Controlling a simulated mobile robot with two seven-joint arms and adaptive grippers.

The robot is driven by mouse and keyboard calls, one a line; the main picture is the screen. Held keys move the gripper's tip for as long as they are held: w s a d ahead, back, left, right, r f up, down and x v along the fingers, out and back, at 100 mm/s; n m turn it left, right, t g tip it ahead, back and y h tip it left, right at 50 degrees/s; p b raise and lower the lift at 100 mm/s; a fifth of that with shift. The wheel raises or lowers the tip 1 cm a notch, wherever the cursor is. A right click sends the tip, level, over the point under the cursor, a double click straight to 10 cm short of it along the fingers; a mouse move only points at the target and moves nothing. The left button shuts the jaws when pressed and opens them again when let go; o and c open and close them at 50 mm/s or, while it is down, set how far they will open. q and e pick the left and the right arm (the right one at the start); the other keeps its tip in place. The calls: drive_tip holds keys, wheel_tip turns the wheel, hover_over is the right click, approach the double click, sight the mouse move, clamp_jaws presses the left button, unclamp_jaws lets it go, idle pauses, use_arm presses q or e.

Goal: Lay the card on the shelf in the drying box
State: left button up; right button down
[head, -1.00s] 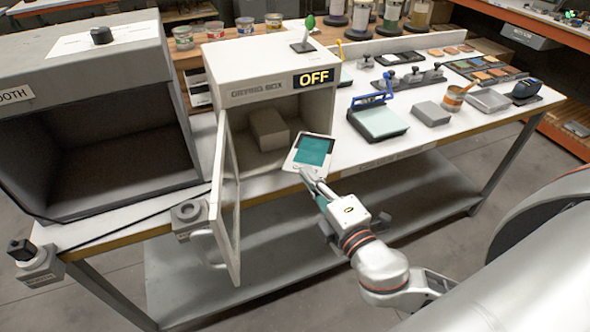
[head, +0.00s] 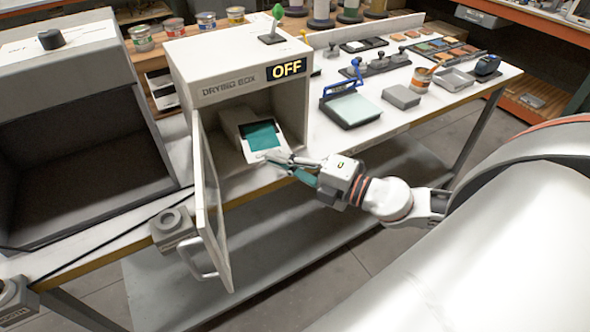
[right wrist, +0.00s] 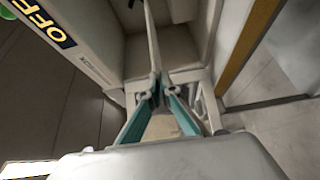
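The card (head: 262,138), white with a teal patch, is inside the open front of the drying box (head: 215,92). My right gripper (head: 277,158) is shut on the card's near edge, coming from the right. In the right wrist view the card (right wrist: 152,40) shows nearly edge-on between the fingertips (right wrist: 159,88). The pale shelf (head: 231,122) stands inside the box, partly hidden by the card. The card appears over the shelf; I cannot tell whether they touch. My left gripper is not in view.
The box door (head: 212,215) stands open at the left of the opening, with its handle towards the front. A dark booth (head: 75,150) stands further left. A blue-handled press (head: 350,108) and a grey block (head: 401,97) are on the bench at right. The box's sign reads OFF.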

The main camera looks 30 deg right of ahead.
sight(263, 135)
drive_tip(key=shift+s+d+f+n+g+y, duration=0.9)
drive_tip(key=shift+s+d+f+n+y, duration=0.35)
drive_tip(key=shift+y, duration=0.35)
drive_tip(key=shift+w+d+f+b, duration=0.15)
drive_tip(key=shift+w+b, duration=0.55)
drive_tip(key=shift+w, duration=1.35)
drive_tip(key=shift+w+d+f+b, duration=0.1)
drive_tip(key=shift+w+b, duration=0.55)
drive_tip(key=shift+w, duration=1.45)
drive_tip(key=shift+w+d+f+b, duration=0.15)
drive_tip(key=shift+w+b, duration=0.55)
drive_tip(key=shift+w, duration=1.35)
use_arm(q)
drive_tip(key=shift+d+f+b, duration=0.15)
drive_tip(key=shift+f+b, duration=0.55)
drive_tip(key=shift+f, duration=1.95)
use_arm(e)
drive_tip(key=shift+w, duration=1.6)
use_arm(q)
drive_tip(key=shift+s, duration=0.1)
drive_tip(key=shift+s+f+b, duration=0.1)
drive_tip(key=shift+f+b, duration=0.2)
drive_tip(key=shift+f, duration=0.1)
use_arm(e)
drive_tip(key=shift+f, duration=0.6)
drive_tip(key=c, duration=1.8)
unclamp_jaws()
